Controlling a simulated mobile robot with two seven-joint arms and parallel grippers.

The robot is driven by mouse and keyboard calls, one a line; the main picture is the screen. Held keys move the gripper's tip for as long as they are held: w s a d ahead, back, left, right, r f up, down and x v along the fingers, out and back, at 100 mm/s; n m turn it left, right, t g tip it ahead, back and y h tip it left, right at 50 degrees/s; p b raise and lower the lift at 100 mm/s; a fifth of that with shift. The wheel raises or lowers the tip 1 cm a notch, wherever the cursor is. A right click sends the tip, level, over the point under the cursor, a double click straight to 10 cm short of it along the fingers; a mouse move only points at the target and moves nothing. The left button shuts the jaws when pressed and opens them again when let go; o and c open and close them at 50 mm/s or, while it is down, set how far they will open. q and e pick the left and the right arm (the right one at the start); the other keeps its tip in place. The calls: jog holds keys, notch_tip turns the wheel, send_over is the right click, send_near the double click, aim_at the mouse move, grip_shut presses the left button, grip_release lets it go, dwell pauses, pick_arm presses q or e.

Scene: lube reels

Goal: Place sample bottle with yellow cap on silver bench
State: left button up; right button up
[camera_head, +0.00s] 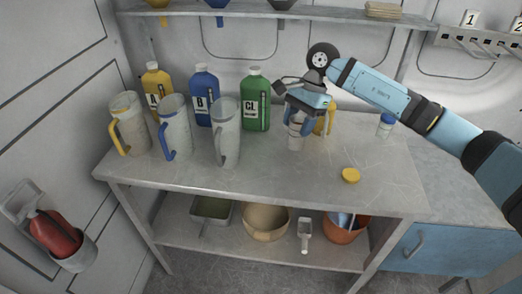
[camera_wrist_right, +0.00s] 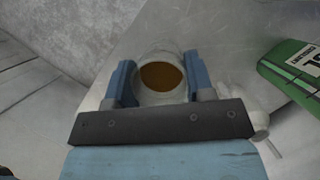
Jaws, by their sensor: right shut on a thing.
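My right gripper (camera_head: 298,122) is over the back middle of the silver bench (camera_head: 270,180), pointing down. It is shut on a clear sample bottle (camera_head: 295,141), which looks upright. I cannot tell whether its base touches the bench. In the right wrist view, the gripper (camera_wrist_right: 160,85) has its blue fingers on both sides of the bottle (camera_wrist_right: 160,98). The bottle's mouth is open and amber-brown contents show inside. A yellow cap (camera_head: 351,175) lies apart on the bench, to the right of the bottle. My left gripper is not in view.
Yellow (camera_head: 157,88), blue (camera_head: 206,95) and green (camera_head: 256,100) bottles stand at the back left, with several clear jugs before them. A yellow item (camera_head: 325,122) is partly hidden behind my gripper. A blue-capped bottle (camera_head: 386,126) stands right.

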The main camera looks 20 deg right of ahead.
jog(key=w+d+r+m+t+b, duration=0.1)
jog(key=d+r+m+t+b, duration=0.1)
jog(key=d+r+m, duration=0.3)
jog(key=f, duration=0.6)
jog(key=f+p, duration=0.1)
jog(key=f, duration=1.1)
jog(key=shift+w+a, duration=0.25)
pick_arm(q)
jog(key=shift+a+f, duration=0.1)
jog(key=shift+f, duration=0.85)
pick_arm(e)
jog(key=shift+f, duration=0.1)
jog(key=shift+f, duration=0.15)
jog(key=o, duration=1)
jog(key=shift+c, duration=0.2)
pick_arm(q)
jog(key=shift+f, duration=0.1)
